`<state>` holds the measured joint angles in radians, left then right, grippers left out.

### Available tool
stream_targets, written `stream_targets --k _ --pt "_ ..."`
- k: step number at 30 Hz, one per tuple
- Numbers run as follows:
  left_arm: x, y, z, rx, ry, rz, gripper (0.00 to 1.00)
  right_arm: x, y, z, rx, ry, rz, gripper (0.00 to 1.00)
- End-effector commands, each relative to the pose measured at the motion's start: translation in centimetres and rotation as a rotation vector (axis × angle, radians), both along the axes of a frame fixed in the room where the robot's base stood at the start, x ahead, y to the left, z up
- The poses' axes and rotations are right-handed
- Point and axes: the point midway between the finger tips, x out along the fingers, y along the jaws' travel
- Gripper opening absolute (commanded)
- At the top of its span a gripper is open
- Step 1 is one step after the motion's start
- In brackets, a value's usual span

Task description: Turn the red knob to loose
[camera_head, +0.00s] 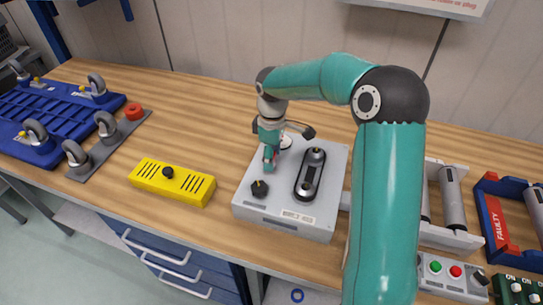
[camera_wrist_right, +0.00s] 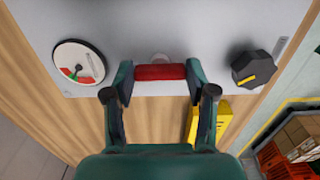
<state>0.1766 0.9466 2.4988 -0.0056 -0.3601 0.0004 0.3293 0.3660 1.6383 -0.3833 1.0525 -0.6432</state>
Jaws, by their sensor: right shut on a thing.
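The red knob (camera_wrist_right: 160,72) shows in the right wrist view as a short red bar on the grey unit (camera_head: 299,217). My right gripper (camera_head: 270,164) reaches down over the unit's back left part in the head view. Its two fingers are shut on the red knob, one at each end of the bar. In the head view the gripper hides most of the knob. A round gauge (camera_wrist_right: 79,62) with a red sector and a green needle sits beside it; the gauge is partly hidden behind the gripper in the head view. My left gripper is not in view.
The unit also carries a black knob (camera_head: 260,188) and a belt on two pulleys (camera_head: 310,175). A yellow box (camera_head: 172,182) stands to the left. Rollers in a grey rack (camera_head: 453,198) and a button box (camera_head: 448,274) are at the right. Bench between the yellow box and the wall is clear.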

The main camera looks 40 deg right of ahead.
Motion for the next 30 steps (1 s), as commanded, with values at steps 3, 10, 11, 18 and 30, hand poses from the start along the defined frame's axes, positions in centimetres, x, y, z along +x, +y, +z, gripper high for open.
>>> stream_targets --k 3,10,11,18,30 --pt "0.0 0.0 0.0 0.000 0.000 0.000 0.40 0.0 0.1 -0.1 0.001 0.002 0.007 0.21" --pt "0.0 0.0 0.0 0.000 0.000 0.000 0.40 0.0 0.1 -0.1 0.001 0.002 0.007 0.58" --pt "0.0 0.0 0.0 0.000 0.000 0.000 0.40 0.0 0.1 -0.1 0.001 0.002 0.006 0.63" --pt "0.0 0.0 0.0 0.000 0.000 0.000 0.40 0.0 0.1 0.0 0.001 0.000 0.004 0.81" --pt "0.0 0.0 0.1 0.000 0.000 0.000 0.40 0.0 0.0 1.6 -0.001 -0.003 0.002 0.81"
